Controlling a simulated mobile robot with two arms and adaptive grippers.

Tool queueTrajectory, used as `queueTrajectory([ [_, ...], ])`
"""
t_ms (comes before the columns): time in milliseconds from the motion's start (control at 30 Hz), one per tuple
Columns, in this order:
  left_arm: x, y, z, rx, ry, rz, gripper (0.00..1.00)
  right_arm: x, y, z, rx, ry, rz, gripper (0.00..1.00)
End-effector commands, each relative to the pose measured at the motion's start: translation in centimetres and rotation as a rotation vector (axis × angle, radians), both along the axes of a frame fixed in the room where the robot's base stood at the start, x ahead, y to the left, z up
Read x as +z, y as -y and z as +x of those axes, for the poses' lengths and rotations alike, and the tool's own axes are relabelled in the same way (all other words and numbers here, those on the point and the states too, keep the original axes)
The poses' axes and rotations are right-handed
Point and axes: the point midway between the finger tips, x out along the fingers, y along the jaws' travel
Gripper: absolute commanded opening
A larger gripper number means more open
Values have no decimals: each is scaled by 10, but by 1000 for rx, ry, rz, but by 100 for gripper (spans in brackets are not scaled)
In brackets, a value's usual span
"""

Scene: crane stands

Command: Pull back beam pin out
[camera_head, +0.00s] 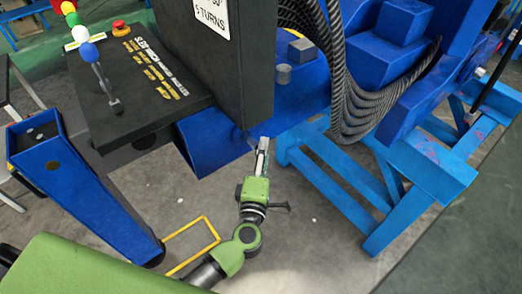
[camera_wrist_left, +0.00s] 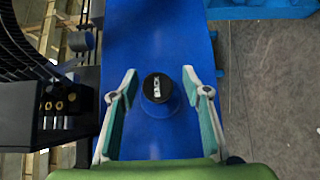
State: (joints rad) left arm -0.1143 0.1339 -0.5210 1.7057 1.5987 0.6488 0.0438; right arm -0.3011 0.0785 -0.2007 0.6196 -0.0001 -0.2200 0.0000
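The back beam pin (camera_wrist_left: 157,88) shows in the left wrist view as a round blue knob with a black cap and white lettering that looks like "BACK". It sits on the face of the blue beam (camera_wrist_left: 156,30). My left gripper (camera_wrist_left: 160,78) is open, with one finger on each side of the pin and a visible gap on both sides. The pin looks seated on the beam. In the head view my left gripper (camera_head: 263,145) reaches up to the lower side of the blue beam (camera_head: 215,142), and the pin cannot be made out there. My right gripper is not in view.
A black control panel (camera_head: 135,85) with coloured ball levers stands at the left, beside a dark upright box (camera_head: 225,70). Thick black hoses (camera_head: 350,100) hang right of my gripper. A blue stand frame (camera_head: 400,185) is at the right. Grey floor lies open below.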

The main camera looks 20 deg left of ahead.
Motion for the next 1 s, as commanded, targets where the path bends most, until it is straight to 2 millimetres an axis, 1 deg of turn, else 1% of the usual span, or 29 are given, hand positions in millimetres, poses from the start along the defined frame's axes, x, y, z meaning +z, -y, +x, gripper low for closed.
queueTrajectory([
  [267, 2, -2, 1, 4, 4, 1, 43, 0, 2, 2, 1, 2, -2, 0],
  [367, 2, -2, -4, 4, 4, 0, 43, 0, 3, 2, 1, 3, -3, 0],
  [467, 1, 0, -17, 4, 2, 1, 43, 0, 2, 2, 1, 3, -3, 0],
  [800, 1, 10, -87, 3, 0, 0, 43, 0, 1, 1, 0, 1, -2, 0],
  [900, 1, 12, -103, 3, 1, 2, 43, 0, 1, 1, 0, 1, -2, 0],
  [1000, 2, 13, -113, 2, 2, 1, 43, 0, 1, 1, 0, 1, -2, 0],
])
